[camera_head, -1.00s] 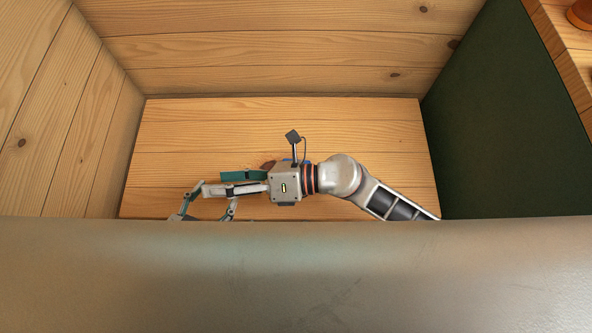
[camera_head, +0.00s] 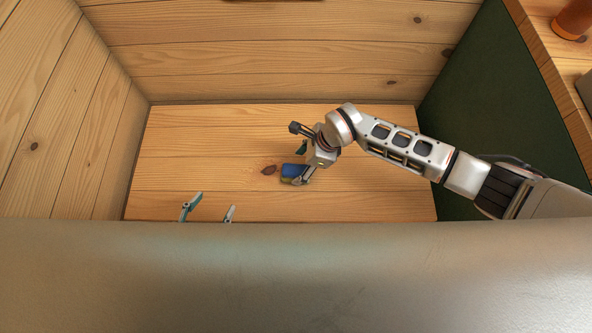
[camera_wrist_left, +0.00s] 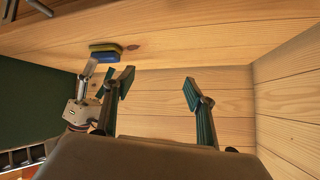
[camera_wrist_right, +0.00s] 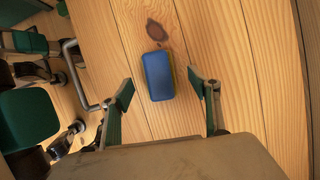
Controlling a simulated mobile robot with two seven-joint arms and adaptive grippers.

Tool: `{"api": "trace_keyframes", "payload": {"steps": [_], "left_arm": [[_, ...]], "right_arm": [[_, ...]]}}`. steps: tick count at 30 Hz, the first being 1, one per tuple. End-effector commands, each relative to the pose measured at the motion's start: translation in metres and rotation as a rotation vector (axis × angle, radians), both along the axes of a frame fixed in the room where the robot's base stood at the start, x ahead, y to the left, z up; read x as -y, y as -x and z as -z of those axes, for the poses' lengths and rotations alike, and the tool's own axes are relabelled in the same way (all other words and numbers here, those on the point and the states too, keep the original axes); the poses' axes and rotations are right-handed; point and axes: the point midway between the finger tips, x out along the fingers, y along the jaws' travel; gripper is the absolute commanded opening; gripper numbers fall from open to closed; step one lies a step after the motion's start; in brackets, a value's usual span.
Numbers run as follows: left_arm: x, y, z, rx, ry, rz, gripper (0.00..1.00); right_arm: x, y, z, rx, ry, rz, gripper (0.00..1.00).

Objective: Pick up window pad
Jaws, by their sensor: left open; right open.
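The window pad, a small blue block with a yellowish underside (camera_head: 292,171), lies on the wooden surface. It shows between the finger tips in the right wrist view (camera_wrist_right: 157,75) and at the upper left in the left wrist view (camera_wrist_left: 106,52). My right gripper (camera_head: 300,163) is open beside the pad, its fingers spread to both sides of it in its own wrist view; I cannot tell whether they touch it. My left gripper (camera_head: 211,208) is open and empty to the left; only its fingertips show above the foreground edge.
A broad smooth surface (camera_head: 290,280) fills the foreground and hides much of my left arm. Wooden walls stand left and behind, a dark green panel (camera_head: 480,130) on the right. A brown cup-like object (camera_head: 573,20) stands at the upper right. The board left of the pad is clear.

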Motion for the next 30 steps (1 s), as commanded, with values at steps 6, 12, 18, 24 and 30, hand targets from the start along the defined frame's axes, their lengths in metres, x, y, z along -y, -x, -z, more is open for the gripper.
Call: {"api": "trace_keyframes", "payload": {"steps": [6, 12, 18, 24, 30], "left_arm": [[0.004, -0.001, 0.007, 0.001, 0.004, 0.013, 0.56], [0.007, -0.006, -0.002, 0.017, 0.005, 0.022, 0.56], [0.006, -0.006, -0.002, 0.016, 0.003, 0.022, 0.56], [0.005, -0.005, 0.0, 0.012, 0.003, 0.016, 0.56], [0.005, -0.005, 0.0, 0.012, 0.007, 0.011, 0.56]], "right_arm": [[-0.01, 0.006, 0.037, -0.011, -0.003, 0.0, 0.61], [-0.014, 0.002, 0.042, -0.002, -0.001, 0.0, 0.61], [-0.014, 0.001, 0.04, -0.001, -0.002, 0.001, 0.4], [-0.013, 0.001, 0.041, -0.001, -0.002, 0.001, 0.2], [-0.013, 0.001, 0.04, -0.001, -0.001, 0.001, 0.2]]}}
